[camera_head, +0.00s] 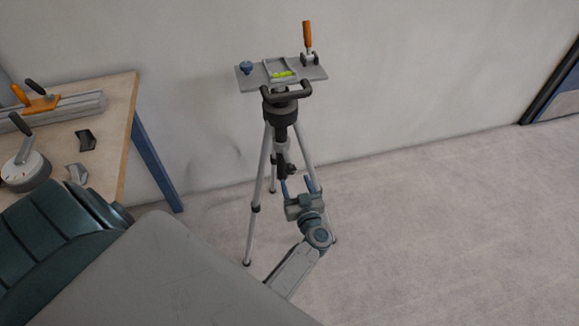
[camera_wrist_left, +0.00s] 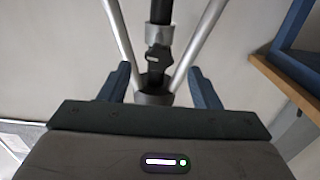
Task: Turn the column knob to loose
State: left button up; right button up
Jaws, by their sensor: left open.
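A grey tripod (camera_head: 264,175) stands on the floor with a dark centre column. A small black column knob (camera_head: 291,169) sticks out from the lower column; whether it is set tight or loose cannot be read. My left gripper (camera_head: 299,186) is just below and beside the knob, its blue fingers pointing up toward the column. In the left wrist view, the open, empty fingers (camera_wrist_left: 158,76) spread either side of the column's grey collar (camera_wrist_left: 154,95), with a black part, apparently the knob (camera_wrist_left: 158,58), between them. Contact cannot be told. My right gripper is out of view.
The tripod head carries a grey plate (camera_head: 247,82) with a yellow-green level (camera_head: 284,74), a blue knob (camera_head: 246,67) and an orange-handled clamp (camera_head: 307,37). A wooden workbench (camera_head: 115,100) with tools stands at left. The wall is close behind; the floor at right is clear.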

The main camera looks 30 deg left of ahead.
aim_at(292, 172)
pick_arm(q)
jog(key=x, duration=0.8)
jog(key=shift+f, duration=0.1)
jog(key=shift+c, duration=0.3)
jog(key=c, duration=0.9)
